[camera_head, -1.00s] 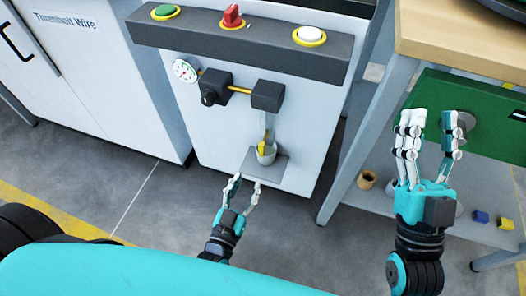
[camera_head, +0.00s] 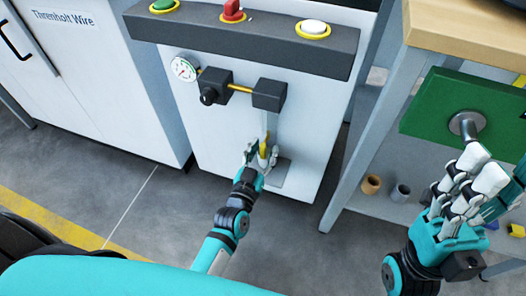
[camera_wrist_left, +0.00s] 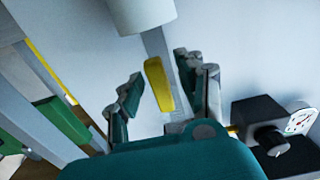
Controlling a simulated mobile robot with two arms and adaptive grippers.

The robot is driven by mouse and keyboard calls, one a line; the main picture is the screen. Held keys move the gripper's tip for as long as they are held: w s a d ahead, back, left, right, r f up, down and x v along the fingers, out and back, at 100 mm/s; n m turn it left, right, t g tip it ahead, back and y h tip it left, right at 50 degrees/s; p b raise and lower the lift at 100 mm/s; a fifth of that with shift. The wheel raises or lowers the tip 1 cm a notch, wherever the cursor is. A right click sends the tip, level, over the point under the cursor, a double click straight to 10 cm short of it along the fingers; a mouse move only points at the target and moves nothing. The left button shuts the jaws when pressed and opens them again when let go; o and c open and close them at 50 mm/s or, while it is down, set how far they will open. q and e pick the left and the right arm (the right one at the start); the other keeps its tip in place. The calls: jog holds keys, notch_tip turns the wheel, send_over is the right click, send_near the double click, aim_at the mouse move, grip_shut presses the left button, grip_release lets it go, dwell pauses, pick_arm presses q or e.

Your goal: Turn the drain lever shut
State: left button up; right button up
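The drain lever is the small yellow handle (camera_head: 264,147) on the grey pipe below the dark valve block (camera_head: 269,95). In the left wrist view the yellow lever (camera_wrist_left: 158,84) stands out in front of the pipe, tilted. My left gripper (camera_head: 262,153) is at the lever, its fingers on both sides of it. In the left wrist view my left gripper (camera_wrist_left: 166,88) is open, with gaps between the fingers and the lever. A pale cup (camera_wrist_left: 140,12) shows at the pipe's end; fingers mostly hide it in the head view.
A pressure gauge (camera_head: 184,68) and a black knob (camera_head: 210,96) sit left of the valve block. A panel with a green, a red and a white button (camera_head: 314,27) overhangs them.

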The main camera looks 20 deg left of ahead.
pick_arm(q)
grip_shut()
